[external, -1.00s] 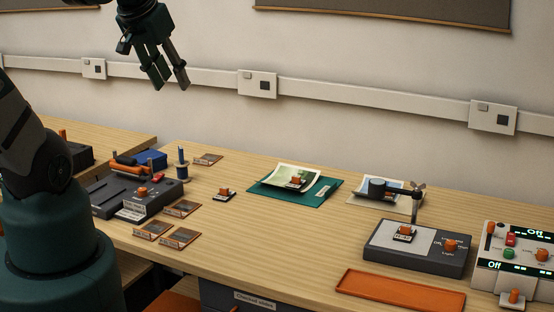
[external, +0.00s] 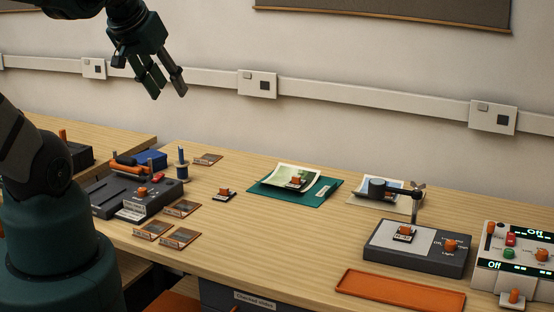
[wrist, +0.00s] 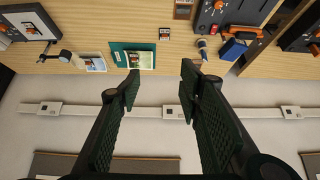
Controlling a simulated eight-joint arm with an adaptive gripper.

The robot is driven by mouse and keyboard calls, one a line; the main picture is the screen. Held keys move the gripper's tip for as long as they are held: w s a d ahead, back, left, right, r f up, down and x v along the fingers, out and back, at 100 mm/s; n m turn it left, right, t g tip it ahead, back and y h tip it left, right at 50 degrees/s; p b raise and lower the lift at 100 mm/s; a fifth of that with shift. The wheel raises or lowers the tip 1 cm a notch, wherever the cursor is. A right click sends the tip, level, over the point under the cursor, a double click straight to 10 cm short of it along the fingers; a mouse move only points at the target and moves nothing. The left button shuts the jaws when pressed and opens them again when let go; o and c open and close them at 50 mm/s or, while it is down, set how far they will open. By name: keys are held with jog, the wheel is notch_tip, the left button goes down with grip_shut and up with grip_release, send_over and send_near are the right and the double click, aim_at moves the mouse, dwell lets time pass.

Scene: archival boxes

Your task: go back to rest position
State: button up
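My gripper (external: 168,93) is raised in the air above the back of the bench, near the wall, in the external view. Its fingers point down and to the right. In the wrist view my gripper (wrist: 160,82) shows two dark green fingers spread wide apart, with nothing between them. It touches nothing on the bench.
The wooden bench (external: 240,240) carries a dark device (external: 110,197) at left, a green folder (external: 324,193) with a photo, a lamp stand (external: 415,247), an orange tray (external: 400,291) and a control panel (external: 520,250). The wall behind has a socket rail (external: 340,90).

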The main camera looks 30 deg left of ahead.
jog(key=shift+f+b, duration=2.05)
jog(key=shift+f, duration=0.25)
